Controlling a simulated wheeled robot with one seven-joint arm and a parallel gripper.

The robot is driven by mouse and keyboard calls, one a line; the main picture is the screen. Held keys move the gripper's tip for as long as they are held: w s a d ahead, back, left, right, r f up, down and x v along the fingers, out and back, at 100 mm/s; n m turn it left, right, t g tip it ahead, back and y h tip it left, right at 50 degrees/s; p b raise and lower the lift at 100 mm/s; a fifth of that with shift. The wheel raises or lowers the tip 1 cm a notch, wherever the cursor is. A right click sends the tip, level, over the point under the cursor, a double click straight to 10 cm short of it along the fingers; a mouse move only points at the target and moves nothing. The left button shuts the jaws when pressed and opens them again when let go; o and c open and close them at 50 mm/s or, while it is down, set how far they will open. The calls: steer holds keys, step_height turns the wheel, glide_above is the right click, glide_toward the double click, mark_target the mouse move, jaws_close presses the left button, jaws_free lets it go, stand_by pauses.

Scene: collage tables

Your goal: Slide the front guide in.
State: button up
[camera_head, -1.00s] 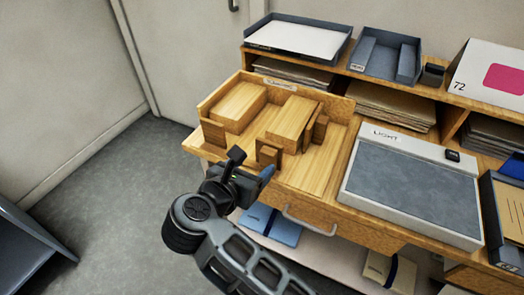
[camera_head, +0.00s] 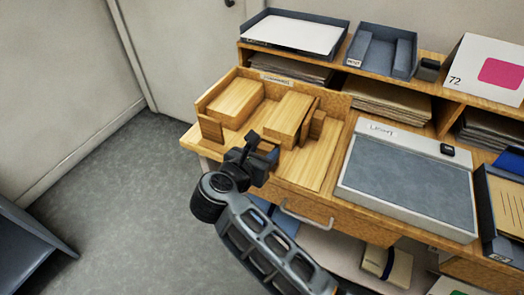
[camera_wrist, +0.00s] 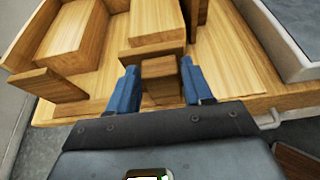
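The front guide (camera_wrist: 160,68) is a small wooden piece with a darker upright face. It stands in front of a light wooden block (camera_head: 286,117) on the wooden tray (camera_head: 308,167). In the wrist view the guide shows between the two blue fingertips of my gripper (camera_wrist: 160,84). The fingers are apart, one on each side of it; I cannot tell whether they touch it. In the head view my gripper (camera_head: 262,157) is at the tray's front and hides most of the guide.
Another light block (camera_head: 235,102) and an upright left guide (camera_head: 211,129) stand at the tray's left. A right guide (camera_head: 317,124) stands beside the middle block. A light box (camera_head: 410,175) is right of the tray. The tray's front right floor is bare.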

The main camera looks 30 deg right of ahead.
mark_target(268, 142)
jaws_close()
steer(key=w+d, duration=0.2)
steer(key=d, duration=0.1)
steer(key=shift+w+d+b, duration=0.15)
steer(key=shift+w+b, duration=0.05)
steer(key=shift+b, duration=0.15)
steer(key=shift+w+d, duration=0.2)
steer(key=shift+d, duration=0.1)
steer(key=shift+r, duration=0.1)
steer(key=shift+o, duration=1.6)
jaws_free()
steer(key=shift+w+d, duration=0.1)
steer(key=shift+o, duration=0.3)
steer(key=shift+d, duration=0.1)
steer(key=v, duration=0.8)
steer(key=shift+a+b, duration=0.2)
steer(key=shift+b, duration=0.15)
